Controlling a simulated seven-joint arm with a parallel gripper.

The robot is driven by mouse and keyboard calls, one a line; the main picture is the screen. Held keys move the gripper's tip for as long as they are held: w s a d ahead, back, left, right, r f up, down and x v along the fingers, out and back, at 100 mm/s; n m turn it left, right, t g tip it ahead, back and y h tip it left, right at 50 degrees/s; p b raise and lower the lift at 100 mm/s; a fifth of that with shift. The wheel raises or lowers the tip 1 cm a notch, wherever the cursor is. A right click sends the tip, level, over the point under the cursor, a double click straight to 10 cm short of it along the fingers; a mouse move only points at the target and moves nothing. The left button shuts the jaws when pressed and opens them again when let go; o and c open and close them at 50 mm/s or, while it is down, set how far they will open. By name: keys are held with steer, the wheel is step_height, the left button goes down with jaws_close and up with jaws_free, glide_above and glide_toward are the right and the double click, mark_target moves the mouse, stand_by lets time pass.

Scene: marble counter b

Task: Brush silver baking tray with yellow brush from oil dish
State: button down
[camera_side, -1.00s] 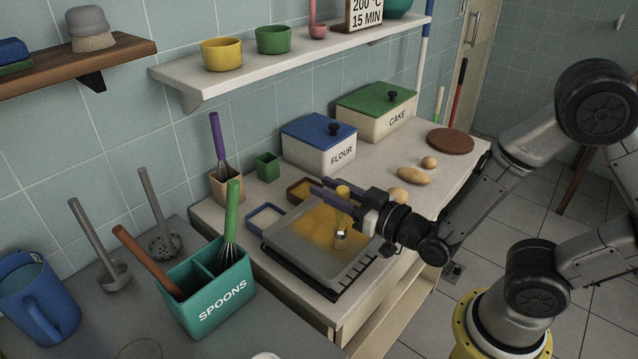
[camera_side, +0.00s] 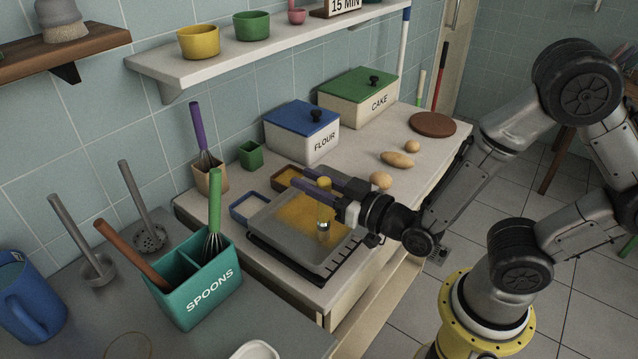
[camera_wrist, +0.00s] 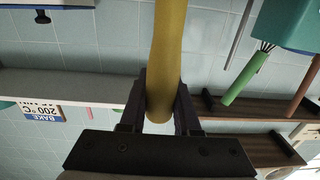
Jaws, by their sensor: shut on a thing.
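My gripper (camera_side: 311,182) is shut on the yellow brush (camera_side: 324,184) and holds it nearly upright over the right part of the silver baking tray (camera_side: 267,230). In the wrist view the yellow handle (camera_wrist: 168,50) stands between my gripper's dark fingers (camera_wrist: 160,92). The brush's lower end is low over the tray; I cannot tell whether it touches. A yellow oil-like film covers much of the tray's middle and back. A small brown dish (camera_side: 277,181), yellowish inside, stands behind the tray, partly hidden by the fingers.
A blue-rimmed dish (camera_side: 237,212) is left of the tray. A black rack (camera_side: 335,268) lies under the tray. Flour box (camera_side: 320,146), cake box (camera_side: 372,107), eggs or potatoes (camera_side: 397,159) and a whisk pot (camera_side: 209,178) stand behind. The spoons holder (camera_side: 205,290) is front left.

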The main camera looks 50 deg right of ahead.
steer(key=shift+w, duration=6.1)
steer(key=shift+s+a, duration=0.95)
steer(key=shift+s, duration=6.55)
steer(key=shift+w+a, duration=0.55)
steer(key=shift+w, duration=6.9)
step_height(320, 180, up, 8)
steer(key=shift+s+r, duration=0.1)
